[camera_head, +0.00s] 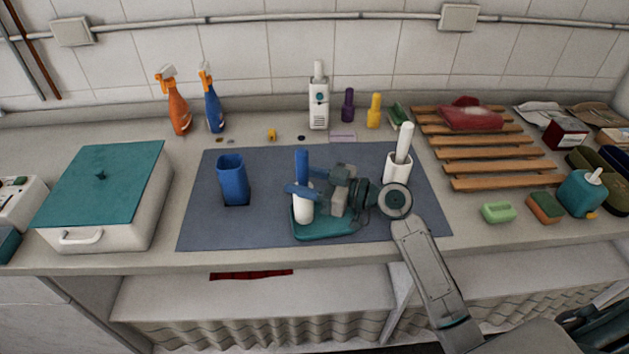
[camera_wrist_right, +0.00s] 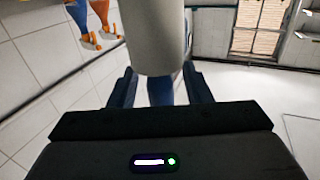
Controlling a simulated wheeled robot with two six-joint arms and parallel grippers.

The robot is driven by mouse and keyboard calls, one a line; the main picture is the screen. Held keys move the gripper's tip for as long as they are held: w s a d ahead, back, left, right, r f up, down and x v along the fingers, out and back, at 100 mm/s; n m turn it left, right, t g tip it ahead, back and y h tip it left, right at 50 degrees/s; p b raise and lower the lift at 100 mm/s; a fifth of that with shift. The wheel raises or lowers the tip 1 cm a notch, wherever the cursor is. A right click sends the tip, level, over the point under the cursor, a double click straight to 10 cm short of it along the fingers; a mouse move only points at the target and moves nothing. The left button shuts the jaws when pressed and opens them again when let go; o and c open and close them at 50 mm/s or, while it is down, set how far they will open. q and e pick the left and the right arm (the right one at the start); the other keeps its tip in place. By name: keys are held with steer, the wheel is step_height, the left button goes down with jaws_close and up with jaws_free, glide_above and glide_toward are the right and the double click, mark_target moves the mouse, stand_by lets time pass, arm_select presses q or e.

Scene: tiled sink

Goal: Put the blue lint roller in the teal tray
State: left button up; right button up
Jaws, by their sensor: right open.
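The blue lint roller (camera_head: 302,165) is upright, blue handle up and white roller end down, over the left part of the teal tray (camera_head: 320,233). Whether its lower end touches the tray floor I cannot tell. My right gripper (camera_head: 301,189) reaches in from the right with its open fingers around the roller. In the right wrist view, the white roller part (camera_wrist_right: 155,35) fills the top middle and blue shows between the fingers (camera_wrist_right: 160,90). My gripper hides part of the tray. My left gripper is not in view.
A blue cup (camera_head: 233,182) stands left on the grey-blue mat (camera_head: 200,225). A white holder with a white stick (camera_head: 398,165) stands behind my right wrist. A lidded white box (camera_head: 110,215) is at the left; a wooden rack (camera_head: 490,155) is at the right.

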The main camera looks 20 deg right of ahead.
steer(key=b+v, duration=0.5)
steer(key=v, duration=0.7)
steer(key=shift+b, duration=0.4)
steer(key=shift+r, duration=0.15)
stand_by(0.8)
